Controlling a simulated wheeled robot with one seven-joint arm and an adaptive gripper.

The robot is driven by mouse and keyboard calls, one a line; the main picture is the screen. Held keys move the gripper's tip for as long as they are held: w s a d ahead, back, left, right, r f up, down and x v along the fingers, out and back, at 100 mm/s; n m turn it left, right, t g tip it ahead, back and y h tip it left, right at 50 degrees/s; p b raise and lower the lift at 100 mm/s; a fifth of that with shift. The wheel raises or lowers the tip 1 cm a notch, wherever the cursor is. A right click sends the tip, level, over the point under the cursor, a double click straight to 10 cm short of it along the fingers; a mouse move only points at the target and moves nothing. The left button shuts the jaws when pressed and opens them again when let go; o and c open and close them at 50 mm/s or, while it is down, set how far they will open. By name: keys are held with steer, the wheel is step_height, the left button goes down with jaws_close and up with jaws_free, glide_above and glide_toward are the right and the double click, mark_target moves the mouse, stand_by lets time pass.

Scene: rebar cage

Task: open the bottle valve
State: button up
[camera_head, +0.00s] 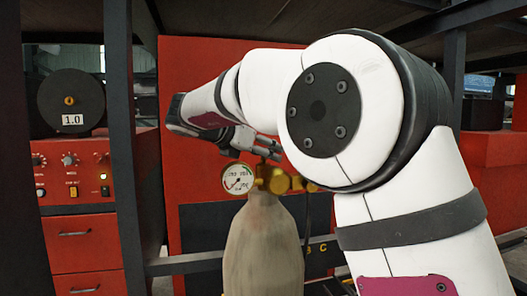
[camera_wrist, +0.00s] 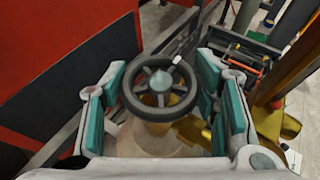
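The bottle (camera_head: 262,250) is a pale beige cylinder standing upright in the head view. Its brass valve body (camera_head: 277,183) and a round white gauge (camera_head: 238,179) sit on top. In the wrist view, the valve's dark spoked handwheel (camera_wrist: 160,70) lies between my two finger pads, above a brass part. My gripper (camera_head: 268,152) is just above the valve, reaching in from the upper left. Its teal-padded fingers (camera_wrist: 163,95) are spread on both sides of the wheel, very close to its rim. Firm contact cannot be made out. The wheel is mostly hidden in the head view.
A red cabinet (camera_head: 200,75) stands behind the bottle. At left are a red welding unit (camera_head: 75,170) with knobs and a black reel (camera_head: 70,100), beside a dark upright post (camera_head: 119,120). A yellow post (camera_wrist: 285,65) is at right in the wrist view.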

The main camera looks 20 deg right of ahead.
steer(key=c, duration=0.3)
steer(key=shift+s, duration=0.1)
